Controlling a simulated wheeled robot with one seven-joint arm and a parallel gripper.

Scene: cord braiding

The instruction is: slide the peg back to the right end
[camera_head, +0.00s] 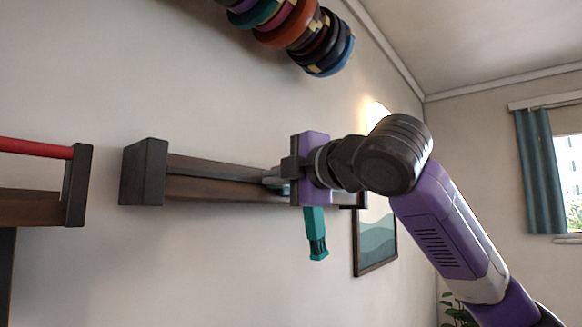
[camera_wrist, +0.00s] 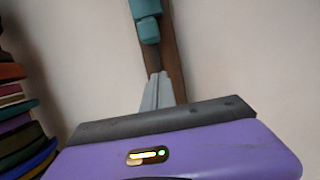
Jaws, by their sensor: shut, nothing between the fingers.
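The teal peg (camera_head: 316,235) hangs below the brown wooden rail (camera_head: 215,180), its upper part hidden behind my gripper's purple body in the head view. In the wrist view, teal pieces (camera_wrist: 148,27) lie along the rail (camera_wrist: 171,60), beyond my fingertips. My gripper (camera_head: 274,181) is at the rail, with its fingers partly hidden in the head view. In the wrist view, my gripper (camera_wrist: 158,84) has its grey fingers together and empty, pointing along the rail. I cannot tell whether they touch the peg.
A black block (camera_head: 145,172) caps the rail's left end; the right end is mostly behind my arm. A red bar on a black bracket (camera_head: 77,185) stands further left. Coloured discs (camera_head: 300,35) hang above. A framed picture (camera_head: 375,242) is on the wall at right.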

